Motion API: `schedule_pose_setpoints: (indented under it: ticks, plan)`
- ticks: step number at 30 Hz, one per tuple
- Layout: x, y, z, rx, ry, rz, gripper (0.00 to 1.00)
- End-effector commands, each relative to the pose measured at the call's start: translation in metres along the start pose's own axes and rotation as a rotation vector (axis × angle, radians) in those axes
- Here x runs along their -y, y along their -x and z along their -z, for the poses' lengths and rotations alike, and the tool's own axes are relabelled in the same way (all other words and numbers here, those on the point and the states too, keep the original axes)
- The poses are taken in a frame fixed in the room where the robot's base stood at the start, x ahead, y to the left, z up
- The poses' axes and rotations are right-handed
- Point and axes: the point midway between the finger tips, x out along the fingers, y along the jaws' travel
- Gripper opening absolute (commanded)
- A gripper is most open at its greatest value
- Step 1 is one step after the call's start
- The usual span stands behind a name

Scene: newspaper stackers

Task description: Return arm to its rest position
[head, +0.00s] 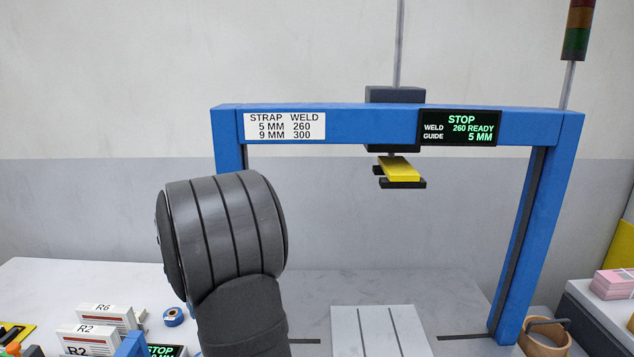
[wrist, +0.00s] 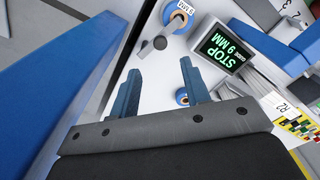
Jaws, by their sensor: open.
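My gripper (wrist: 160,88) shows in the wrist view with its two blue fingers apart and nothing between them. Beyond the fingertips lies a white surface with a small blue roll (wrist: 182,97) near the right finger. In the head view my grey arm stands in the left middle, in front of the left side of a blue arch; my gripper is hidden or out of that view.
The blue arch (head: 350,122) carries a screen (head: 459,128) reading STOP, 260 READY, 5 MM. Stacks marked R6 (head: 106,317) and R2 (head: 86,339) stand lower left. The wrist view shows a STOP 9 MM screen (wrist: 219,45) and a large blue beam (wrist: 75,75) close at left.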

Motion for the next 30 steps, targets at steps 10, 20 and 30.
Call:
schedule_pose_setpoints:
  ticks: [10, 20, 30]
  plan:
    - [0.0, -0.072, -0.001, 0.005, 0.0, 0.002, 0.43]
    - [0.004, -0.087, 0.008, 0.0, -0.182, 0.0, 0.43]
    - [0.006, -0.087, 0.019, 0.001, -0.443, 0.0, 0.43]
